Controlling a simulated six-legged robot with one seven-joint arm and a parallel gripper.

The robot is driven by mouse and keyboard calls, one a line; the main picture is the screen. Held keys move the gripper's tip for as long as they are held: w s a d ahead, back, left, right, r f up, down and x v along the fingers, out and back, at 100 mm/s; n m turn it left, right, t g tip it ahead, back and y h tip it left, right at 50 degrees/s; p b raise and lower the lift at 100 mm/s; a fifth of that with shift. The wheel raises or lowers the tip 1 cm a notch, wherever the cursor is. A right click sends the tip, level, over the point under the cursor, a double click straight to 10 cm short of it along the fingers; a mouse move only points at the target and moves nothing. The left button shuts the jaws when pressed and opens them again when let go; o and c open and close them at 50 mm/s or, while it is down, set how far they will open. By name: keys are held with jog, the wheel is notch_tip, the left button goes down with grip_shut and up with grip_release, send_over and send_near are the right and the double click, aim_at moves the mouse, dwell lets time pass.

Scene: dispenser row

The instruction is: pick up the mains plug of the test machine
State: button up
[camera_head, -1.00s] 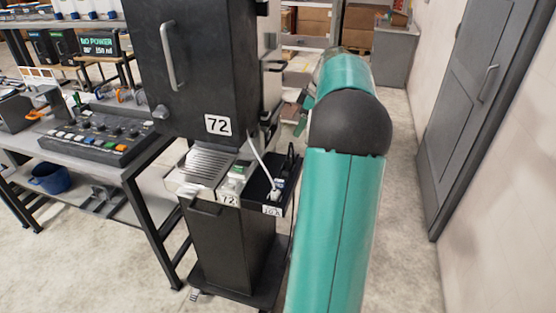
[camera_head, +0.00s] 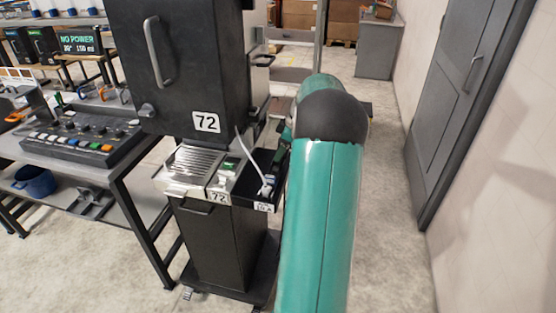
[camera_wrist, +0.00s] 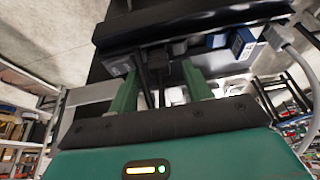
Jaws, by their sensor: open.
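The black test machine marked 72 (camera_head: 190,75) stands left of my arm, with a dark tray (camera_head: 243,200) on its side. A white plug (camera_head: 265,190) with a white cable sits in the tray; a pale plug and cable also show at the upper right in the wrist view (camera_wrist: 277,38). My gripper (camera_wrist: 160,75) is open, its two green fingers below the tray's edge in the wrist view. Dark plug-like pieces (camera_wrist: 157,60) with thin black cords show between and beyond the fingers. I cannot tell which plug is the machine's, or whether the fingers touch anything.
Blue-sided blocks (camera_wrist: 243,42) sit along the tray close to the right finger. A workbench with a control panel (camera_head: 85,130) stands to the left. A grey door (camera_head: 470,100) is in the right wall. The floor between my arm and the wall is clear.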

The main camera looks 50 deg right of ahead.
jog(key=shift+w+a+f, duration=0.1)
jog(key=shift+w+f, duration=0.2)
jog(key=shift+f, duration=0.35)
grip_shut()
jog(key=shift+r, duration=0.15)
jog(key=shift+r, duration=0.5)
notch_tip(320, 180, up, 2)
jog(key=shift+s+a+r, duration=0.1)
jog(key=shift+r, duration=0.15)
jog(key=s+a+r, duration=0.7)
jog(key=a+r, duration=0.2)
jog(key=a, duration=0.2)
jog(key=shift+s+a+r, duration=0.15)
jog(key=shift+s+a, duration=0.05)
jog(key=shift+a, duration=0.1)
jog(key=shift+r, duration=1.05)
